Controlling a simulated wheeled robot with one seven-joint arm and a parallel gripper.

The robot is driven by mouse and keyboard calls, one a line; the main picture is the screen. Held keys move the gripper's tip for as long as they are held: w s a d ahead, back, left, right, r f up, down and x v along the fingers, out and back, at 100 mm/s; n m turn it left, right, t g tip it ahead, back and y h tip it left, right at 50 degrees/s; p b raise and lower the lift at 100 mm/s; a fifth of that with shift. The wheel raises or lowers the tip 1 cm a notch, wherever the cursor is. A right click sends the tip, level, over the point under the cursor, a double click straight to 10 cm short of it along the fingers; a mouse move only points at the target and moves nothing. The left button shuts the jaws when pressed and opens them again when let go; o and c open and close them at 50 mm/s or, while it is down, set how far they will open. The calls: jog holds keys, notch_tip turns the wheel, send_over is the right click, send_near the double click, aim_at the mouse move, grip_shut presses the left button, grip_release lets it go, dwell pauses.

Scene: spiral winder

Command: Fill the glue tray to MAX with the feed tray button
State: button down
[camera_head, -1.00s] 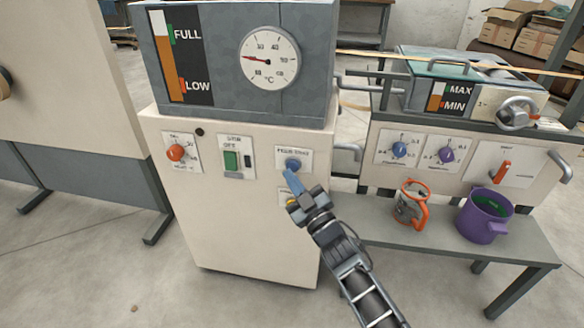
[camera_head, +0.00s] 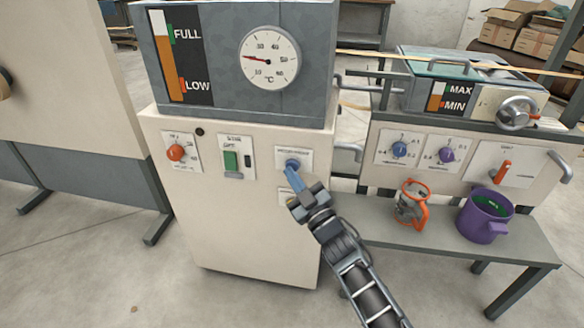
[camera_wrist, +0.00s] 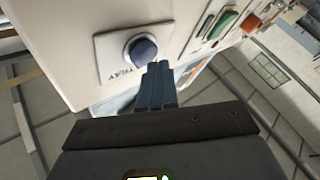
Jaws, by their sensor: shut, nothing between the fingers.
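The blue feed tray button (camera_head: 293,165) sits on a white plate on the front of the cream cabinet. In the wrist view the button (camera_wrist: 142,52) stands on a plate whose visible lettering ends in "TRAY". My gripper (camera_head: 291,172) has blue fingers, shut and empty, with the tips right at the button's lower edge. In the wrist view the fingertips (camera_wrist: 157,66) are just beside the button; I cannot tell whether they touch it. The glue tray (camera_head: 450,70) is at the right machine's top. Its level gauge (camera_head: 437,98) shows orange between MIN and MAX.
Left of the button are a green switch (camera_head: 231,161) and an orange knob (camera_head: 176,152). A bench (camera_head: 400,238) at right holds an orange-rimmed jug (camera_head: 411,204) and a purple bucket (camera_head: 484,215). A FULL/LOW gauge (camera_head: 180,60) stands above the cabinet. The floor in front is clear.

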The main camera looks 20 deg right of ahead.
jog(key=shift+w+d, duration=0.3)
jog(key=shift+w, duration=0.05)
dwell(1.8)
dwell(1.5)
jog(key=shift+s+a, duration=0.55)
jog(key=shift+s, duration=0.15)
jog(key=shift+s+a, duration=0.1)
jog(key=shift+s+a, duration=0.7)
jog(key=shift+s, duration=0.3)
jog(key=shift+s+a, duration=0.7)
jog(key=shift+s, duration=0.25)
dwell(1.6)
